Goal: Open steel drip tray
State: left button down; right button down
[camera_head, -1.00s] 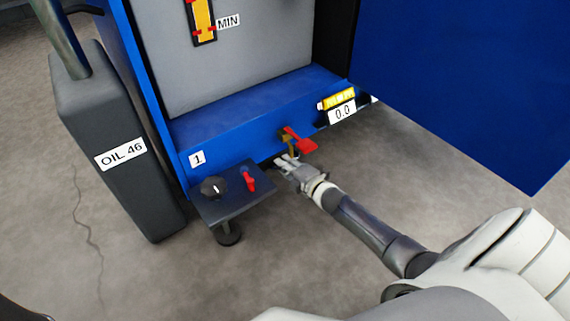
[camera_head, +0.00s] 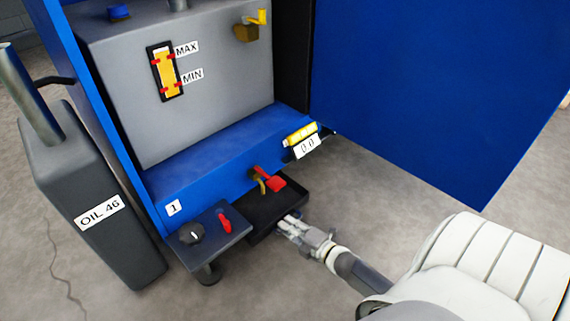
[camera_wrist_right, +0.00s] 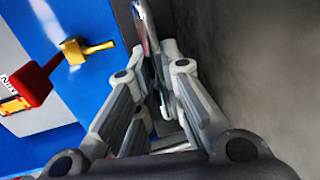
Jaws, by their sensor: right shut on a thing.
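The drip tray (camera_head: 264,222) is a dark, shallow tray that sticks out from under the blue cabinet base, below a brass tap with a red lever (camera_head: 272,181). My right gripper (camera_head: 288,224) is shut at the tray's front edge. In the wrist view the fingers of my right gripper (camera_wrist_right: 150,120) close around a thin grey part; the tap's red lever (camera_wrist_right: 30,84) shows at the left. The exact grip is partly hidden by the fingers. My left gripper is not in view.
A small panel with a black knob (camera_head: 191,233) and red switch stands left of the tray. A dark can labelled OIL 46 (camera_head: 100,215) stands further left. The open blue door (camera_head: 440,90) hangs at the right. The floor in front is clear.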

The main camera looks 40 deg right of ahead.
jog(key=c, duration=1.5)
grip_release()
jog(key=shift+c, duration=0.2)
jog(key=a+v, duration=0.1)
jog(key=v, duration=1.1)
jog(key=shift+d, duration=0.45)
jog(key=shift+w, duration=0.1)
